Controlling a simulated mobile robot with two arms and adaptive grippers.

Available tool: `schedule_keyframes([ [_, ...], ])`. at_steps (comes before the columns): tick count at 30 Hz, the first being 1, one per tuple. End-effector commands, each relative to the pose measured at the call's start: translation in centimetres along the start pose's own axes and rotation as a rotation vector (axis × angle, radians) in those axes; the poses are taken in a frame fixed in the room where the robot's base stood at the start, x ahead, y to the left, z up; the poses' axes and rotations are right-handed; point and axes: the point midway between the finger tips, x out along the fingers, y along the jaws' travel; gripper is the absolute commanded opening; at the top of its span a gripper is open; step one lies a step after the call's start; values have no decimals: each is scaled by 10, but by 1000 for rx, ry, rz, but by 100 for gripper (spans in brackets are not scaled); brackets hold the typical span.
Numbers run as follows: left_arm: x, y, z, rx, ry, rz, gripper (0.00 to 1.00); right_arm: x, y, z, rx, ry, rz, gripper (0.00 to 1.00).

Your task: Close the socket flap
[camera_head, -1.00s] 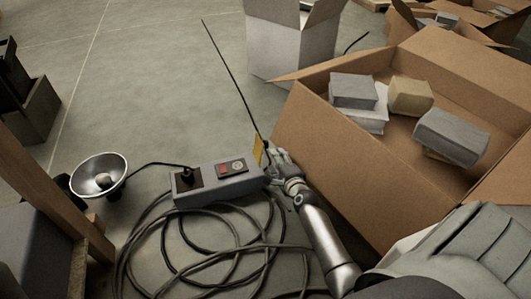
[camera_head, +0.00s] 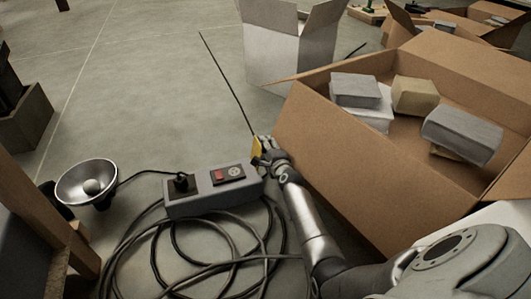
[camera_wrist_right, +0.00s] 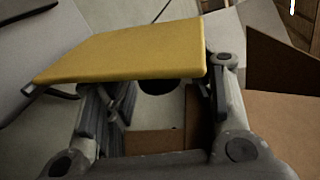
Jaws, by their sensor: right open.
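The grey socket box (camera_head: 212,190) lies on the floor with a black plug in its left end, a red switch (camera_head: 219,176) and a round outlet (camera_head: 235,171). The yellow flap (camera_head: 257,148) stands raised at its right end. My right gripper (camera_head: 271,153) is open at the flap, just to its right. In the right wrist view the flap (camera_wrist_right: 130,50) spans across in front of the fingers and hides part of the left one. I cannot tell whether the fingers touch it. My left gripper is not in view.
A large open cardboard box (camera_head: 390,165) with several wrapped blocks stands close to the right of my right arm. Coiled black cable (camera_head: 190,250) lies in front of the socket box. A round lamp (camera_head: 87,183) is at the left.

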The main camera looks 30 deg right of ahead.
Motion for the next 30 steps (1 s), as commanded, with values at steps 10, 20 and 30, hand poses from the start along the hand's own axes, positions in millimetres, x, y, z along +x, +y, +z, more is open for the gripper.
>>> schedule_keyframes([
  [10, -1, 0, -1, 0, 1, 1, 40, 2, 0, 0, -1, 0, 1, 48],
  [20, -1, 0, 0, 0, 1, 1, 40, 2, 0, 0, -1, 0, 1, 6],
  [30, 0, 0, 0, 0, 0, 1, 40, 2, 0, 1, -9, 2, 1, 0],
])
